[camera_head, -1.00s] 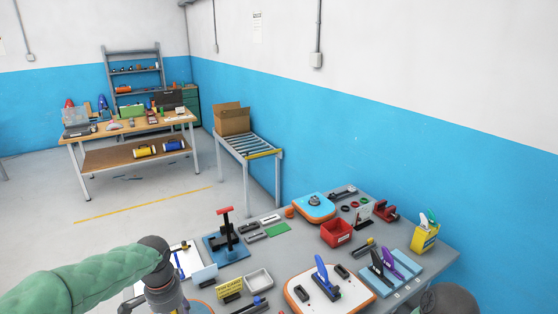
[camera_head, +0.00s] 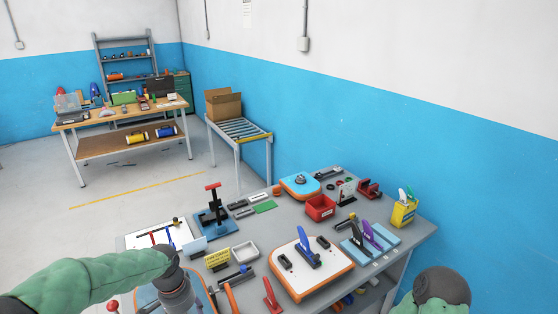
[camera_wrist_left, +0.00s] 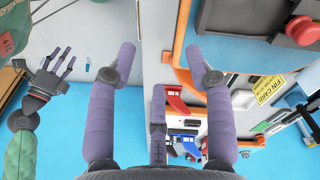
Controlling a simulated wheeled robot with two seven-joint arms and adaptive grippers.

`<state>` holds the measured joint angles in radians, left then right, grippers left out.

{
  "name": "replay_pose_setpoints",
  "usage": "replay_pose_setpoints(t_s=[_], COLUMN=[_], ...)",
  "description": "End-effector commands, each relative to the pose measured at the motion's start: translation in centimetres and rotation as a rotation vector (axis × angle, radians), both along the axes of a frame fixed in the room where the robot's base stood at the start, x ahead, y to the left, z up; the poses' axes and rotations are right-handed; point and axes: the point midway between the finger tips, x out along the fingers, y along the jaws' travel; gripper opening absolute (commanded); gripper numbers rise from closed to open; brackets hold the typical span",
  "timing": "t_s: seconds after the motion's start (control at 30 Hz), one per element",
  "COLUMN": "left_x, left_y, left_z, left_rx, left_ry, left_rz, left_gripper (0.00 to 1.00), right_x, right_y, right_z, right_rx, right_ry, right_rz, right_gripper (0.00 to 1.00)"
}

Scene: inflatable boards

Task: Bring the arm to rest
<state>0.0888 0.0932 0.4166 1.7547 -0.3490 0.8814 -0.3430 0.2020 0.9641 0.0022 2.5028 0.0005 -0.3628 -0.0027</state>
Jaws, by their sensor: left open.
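My left arm comes in from the left in the head view, with its gripper (camera_head: 176,288) pointing down at the near left edge of the workbench (camera_head: 413,228). Its fingertips are out of sight there. In the left wrist view, my left gripper (camera_wrist_left: 160,66) has its purple fingers spread wide with nothing between them. My right arm (camera_head: 442,288) shows at the lower right of the head view, its hand out of frame. A hand with spread purple fingers and a green sleeve, seemingly my right gripper (camera_wrist_left: 52,78), shows at the left of the wrist view, empty.
Near my left gripper are a white board (camera_head: 150,235), a yellow sign (camera_head: 217,258) and a grey tray (camera_head: 245,251). An orange-edged board (camera_head: 318,285) lies to the right. A red bin (camera_head: 320,207) stands further back. A roller conveyor (camera_head: 238,130) and wooden table (camera_head: 90,125) stand behind.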

Motion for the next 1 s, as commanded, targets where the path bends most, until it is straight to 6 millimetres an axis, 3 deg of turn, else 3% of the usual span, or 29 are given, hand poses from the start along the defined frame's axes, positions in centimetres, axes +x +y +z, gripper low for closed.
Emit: replay_pose_setpoints(t_s=[0.27,0.37,0.5,0.7,0.83,1.0], left_x=[-1.2,-2.5,-5.3,-10.6,-14.0,-16.7], left_y=[-4.1,-6.4,-9.5,-12.8,-14.1,-14.7], left_z=[-9.3,-14.1,-20.7,-28.5,-32.0,-34.2], left_rx=[-0.097,-0.147,-0.212,-0.265,-0.272,-0.266], left_ry=[0.021,0.035,0.058,0.092,0.109,0.116], left_rz=[0.079,0.139,0.254,0.442,0.552,0.646], left_gripper=[0.52,0.52,0.52,0.52,0.52,0.52], right_x=[0.0,0.0,0.0,0.0,0.0,0.0], right_y=[0.0,0.0,0.0,0.0,0.0,0.0], right_z=[-1.7,-2.7,-4.0,-5.8,-6.8,-7.5], right_rx=[0.0,0.0,0.0,0.0,0.0,0.0], right_ry=[0.001,0.0,0.001,0.001,0.001,0.001], right_rz=[-0.001,-0.001,-0.001,-0.001,-0.001,-0.001], right_gripper=[0.52,0.52,0.52,0.52,0.52,0.52])
